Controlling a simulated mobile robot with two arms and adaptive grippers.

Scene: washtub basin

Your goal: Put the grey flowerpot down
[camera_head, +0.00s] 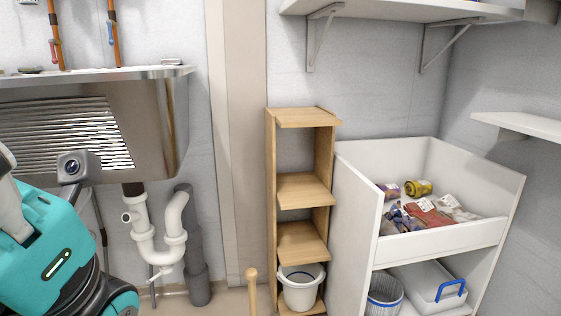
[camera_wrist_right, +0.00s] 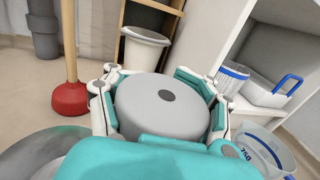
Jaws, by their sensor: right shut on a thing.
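The grey flowerpot (camera_wrist_right: 165,100) is in the middle of the right wrist view, with its round flat base and a dark central spot facing the camera. My right gripper (camera_wrist_right: 160,82) is shut on the pot, with white and teal fingers against its left and right sides. The pot's far side is hidden, and I cannot tell whether anything touches it below. The pot and right gripper do not show in the head view. A teal link of my arm shows at the left there, but no left gripper fingers.
A wooden shelf (camera_head: 305,190) holds a white bucket (camera_head: 300,287) at the bottom. A white cabinet (camera_head: 440,240) stands to its right. A red plunger (camera_wrist_right: 70,98) stands left of the pot; a clear bucket (camera_wrist_right: 262,150) is at right. A sink (camera_head: 150,125) hangs at left.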

